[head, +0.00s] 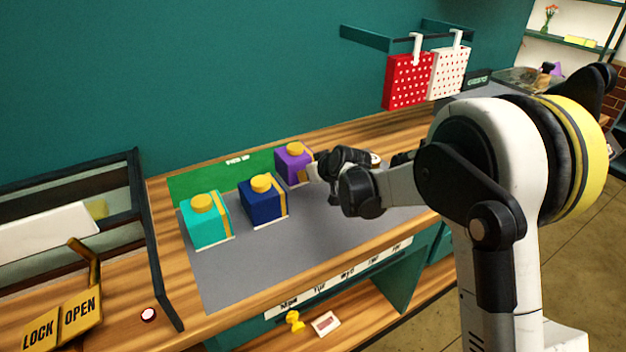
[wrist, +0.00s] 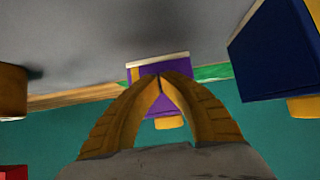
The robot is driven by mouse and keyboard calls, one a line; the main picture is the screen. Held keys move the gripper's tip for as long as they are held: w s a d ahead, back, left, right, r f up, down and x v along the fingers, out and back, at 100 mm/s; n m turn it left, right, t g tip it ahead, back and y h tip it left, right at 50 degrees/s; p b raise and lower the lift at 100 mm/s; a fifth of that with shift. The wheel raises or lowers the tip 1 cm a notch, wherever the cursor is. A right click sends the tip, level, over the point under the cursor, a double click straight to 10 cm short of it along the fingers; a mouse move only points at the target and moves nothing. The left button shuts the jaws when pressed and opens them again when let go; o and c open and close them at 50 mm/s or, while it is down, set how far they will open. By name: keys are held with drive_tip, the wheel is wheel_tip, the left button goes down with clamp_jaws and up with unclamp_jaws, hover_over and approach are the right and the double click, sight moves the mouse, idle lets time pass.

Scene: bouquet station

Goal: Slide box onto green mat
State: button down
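Three gift boxes with yellow knobs and bands stand on the grey surface: a teal box (head: 206,222), a dark blue box (head: 260,203) and a purple box (head: 291,165). The green mat (head: 235,163), marked "PICK UP", is a strip along the back behind them. The purple box is near its right end; overlap is unclear. My gripper (head: 314,172) is close to the purple box's right side. In the wrist view my gripper's yellow fingers (wrist: 161,77) meet at their tips, in front of the purple box (wrist: 146,110), partly hiding it. Contact is unclear. The blue box (wrist: 275,50) is at right.
Grey surface (head: 250,265) is clear in front of the boxes. A dark-framed case (head: 150,235) and a LOCK/OPEN sign (head: 62,322) are at left. Red (head: 407,82) and white (head: 449,73) bags hang on the wall.

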sight(302, 160)
drive_tip(key=shift+w+a, duration=0.1)
drive_tip(key=shift+w, duration=0.05)
drive_tip(key=shift+w+a, duration=0.55)
drive_tip(key=shift+w, duration=0.25)
drive_tip(key=shift+w+a, duration=0.5)
drive_tip(key=shift+w, duration=0.25)
drive_tip(key=shift+w+a, duration=0.55)
drive_tip(key=shift+w, duration=0.3)
drive_tip(key=shift+w+a, duration=0.55)
drive_tip(key=shift+w, duration=0.25)
drive_tip(key=shift+w+a, duration=0.7)
drive_tip(key=shift+w, duration=0.35)
drive_tip(key=shift+s+d+r+p, duration=0.15)
drive_tip(key=shift+s+d+r, duration=0.2)
drive_tip(key=shift+s+d, duration=0.35)
drive_tip(key=shift+s+d+r+p, duration=0.1)
drive_tip(key=shift+s+d+r, duration=0.3)
drive_tip(key=shift+s, duration=0.55)
drive_tip(key=shift+s+d+r+p, duration=0.15)
drive_tip(key=shift+s+d+r, duration=0.1)
drive_tip(key=shift+s+d, duration=0.5)
drive_tip(key=shift+s+a, duration=0.15)
